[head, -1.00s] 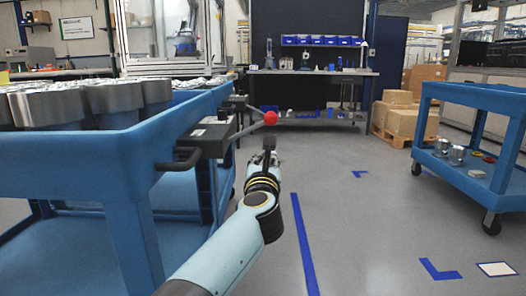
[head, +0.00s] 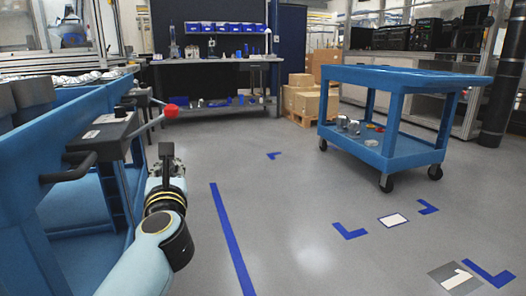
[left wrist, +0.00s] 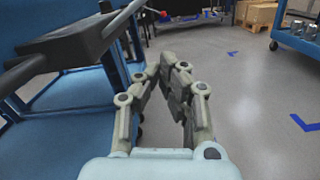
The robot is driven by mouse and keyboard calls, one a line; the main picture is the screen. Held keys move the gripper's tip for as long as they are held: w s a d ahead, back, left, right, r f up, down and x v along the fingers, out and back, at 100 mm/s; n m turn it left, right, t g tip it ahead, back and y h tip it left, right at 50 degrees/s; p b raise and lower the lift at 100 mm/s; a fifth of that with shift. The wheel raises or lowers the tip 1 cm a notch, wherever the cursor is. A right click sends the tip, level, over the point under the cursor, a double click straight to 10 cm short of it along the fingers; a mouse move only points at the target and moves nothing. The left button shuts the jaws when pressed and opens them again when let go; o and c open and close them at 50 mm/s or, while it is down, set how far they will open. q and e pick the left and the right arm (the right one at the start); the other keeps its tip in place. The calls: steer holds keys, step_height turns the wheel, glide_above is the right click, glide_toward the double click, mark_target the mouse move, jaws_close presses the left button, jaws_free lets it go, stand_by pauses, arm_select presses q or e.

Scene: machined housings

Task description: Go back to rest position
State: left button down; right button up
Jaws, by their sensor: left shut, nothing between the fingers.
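My left gripper (head: 166,158) is in the head view, left of the middle, in front of the blue cart on the left. Its fingers are shut with nothing between them; they also show in the left wrist view (left wrist: 172,72). The gripper is beside the cart's handle and the lever with a red ball (head: 171,111), and appears apart from them. My right gripper is in neither view.
The left blue cart (head: 75,119) carries metal housings (head: 33,90). A second blue cart (head: 405,78) stands at the right with small parts on its lower shelf. A workbench (head: 200,61) and cardboard boxes (head: 301,102) are behind. The middle floor (head: 310,190) is free, with blue tape marks.

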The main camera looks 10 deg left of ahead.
arm_select(q)
steer(key=s+d+f+m+g+h, duration=0.35)
steer(key=s+f+m+h, duration=0.25)
steer(key=s+f+m, duration=0.75)
steer(key=s+d+f+m+g+h, duration=0.3)
steer(key=s+d+f+m+h, duration=0.15)
steer(key=s+f+m, duration=0.85)
steer(key=s+a+f+m+g+p, duration=0.2)
steer(key=s+f+m+g+p, duration=0.1)
steer(key=s, duration=0.7)
steer(key=s+a+f+m+g+y+p, duration=0.1)
steer(key=s+a+f+m+g+p, duration=0.2)
steer(key=s, duration=0.8)
steer(key=s+a+f+m+g+y+p, duration=0.1)
steer(key=s+a+f+m+g+p, duration=0.1)
steer(key=s+f+m+p, duration=0.4)
steer(key=s+m+g+p, duration=0.1)
steer(key=s+m+p, duration=0.1)
steer(key=s, duration=0.3)
steer(key=shift+a+p, duration=0.2)
steer(key=shift+p, duration=0.55)
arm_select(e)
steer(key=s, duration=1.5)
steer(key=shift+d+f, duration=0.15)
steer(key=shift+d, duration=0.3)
arm_select(q)
steer(key=shift+f, duration=0.1)
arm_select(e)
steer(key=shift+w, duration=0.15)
